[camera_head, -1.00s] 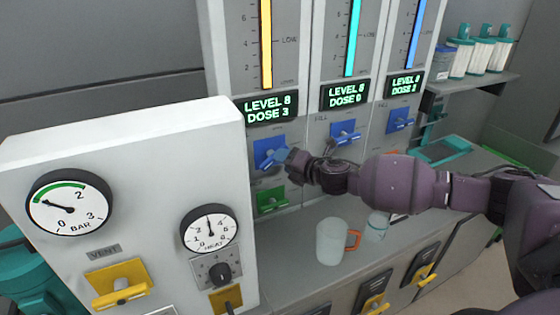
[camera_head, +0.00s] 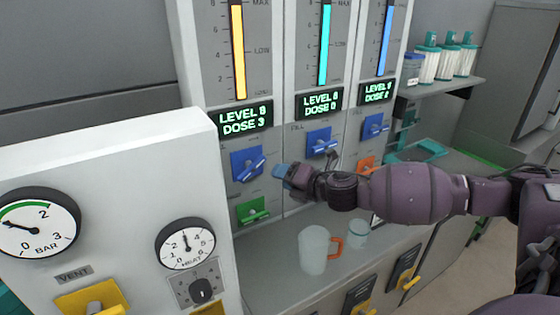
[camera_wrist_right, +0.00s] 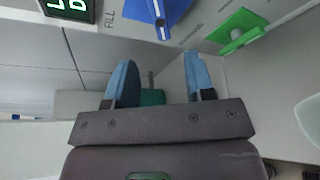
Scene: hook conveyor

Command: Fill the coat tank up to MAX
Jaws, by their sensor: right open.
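Three tank panels stand side by side, with a yellow level column (camera_head: 238,50), a teal one (camera_head: 324,45) and a blue one (camera_head: 386,38). The columns reach the picture's top edge near the MAX marks, so their tops are cut off. I cannot tell which tank is coat. The yellow tank's display (camera_head: 245,119) reads about LEVEL 8, DOSE 3. Below it are a blue FILL lever (camera_head: 248,163) and a green lever (camera_head: 253,211). My right gripper (camera_head: 281,171) is open and empty, just right of that blue lever and apart from it. Its spread fingers show in the wrist view (camera_wrist_right: 159,82).
Blue levers (camera_head: 320,141) and (camera_head: 375,126) serve the other two tanks. A pale mug with an orange handle (camera_head: 314,249) and a small glass jar (camera_head: 357,234) stand on the counter below my right arm. A gauge cabinet (camera_head: 110,165) stands at left.

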